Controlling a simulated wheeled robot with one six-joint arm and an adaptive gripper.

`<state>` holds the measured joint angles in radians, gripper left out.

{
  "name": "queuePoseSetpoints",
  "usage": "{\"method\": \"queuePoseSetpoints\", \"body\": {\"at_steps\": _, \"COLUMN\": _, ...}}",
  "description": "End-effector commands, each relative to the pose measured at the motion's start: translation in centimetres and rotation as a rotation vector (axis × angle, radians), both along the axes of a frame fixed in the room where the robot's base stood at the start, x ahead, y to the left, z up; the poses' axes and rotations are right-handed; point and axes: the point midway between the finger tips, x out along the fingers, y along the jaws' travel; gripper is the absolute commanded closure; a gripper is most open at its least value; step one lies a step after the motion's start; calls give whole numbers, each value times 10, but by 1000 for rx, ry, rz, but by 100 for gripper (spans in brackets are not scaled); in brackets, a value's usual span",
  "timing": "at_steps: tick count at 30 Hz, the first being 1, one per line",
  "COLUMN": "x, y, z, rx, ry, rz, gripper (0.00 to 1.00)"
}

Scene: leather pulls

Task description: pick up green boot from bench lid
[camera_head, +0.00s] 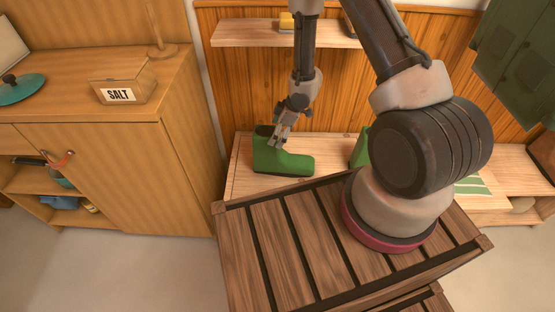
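A green boot (283,163) stands upright on the light wooden bench lid (240,183), with its toe pointing right. My gripper (278,142) reaches down from above to the top of the boot's shaft. The fingertips overlap the shaft's upper right edge in the picture. Whether they are closed on it or only beside it is too small to tell. A second green boot-like object (358,151) shows further right on the bench, mostly hidden behind my arm.
A wooden shelf (245,33) with small items hangs on the panelled wall above the bench. A wooden cabinet (160,185) stands left, bearing a SALT box (122,85) and a teal lid (22,90). Green garments (515,55) hang at the upper right.

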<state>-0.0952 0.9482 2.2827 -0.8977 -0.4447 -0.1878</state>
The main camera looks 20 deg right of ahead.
Motion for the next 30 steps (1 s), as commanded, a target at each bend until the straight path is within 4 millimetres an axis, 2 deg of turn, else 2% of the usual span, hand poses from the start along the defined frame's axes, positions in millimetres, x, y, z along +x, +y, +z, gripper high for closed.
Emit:
{"method": "queuePoseSetpoints", "body": {"at_steps": 1, "x": -1, "y": 3, "z": -11, "rx": -1, "ry": 6, "rz": 1, "gripper": 7}}
{"method": "queuePoseSetpoints", "body": {"at_steps": 6, "x": 3, "y": 11, "z": -33, "rx": -1, "ry": 4, "rz": -1, "gripper": 7}}
{"method": "queuePoseSetpoints", "body": {"at_steps": 15, "x": 5, "y": 13, "z": -38, "rx": -1, "ry": 3, "rz": 0, "gripper": 7}}
{"method": "queuePoseSetpoints", "body": {"at_steps": 30, "x": 5, "y": 12, "z": -38, "rx": -1, "ry": 2, "rz": -1, "gripper": 98}}
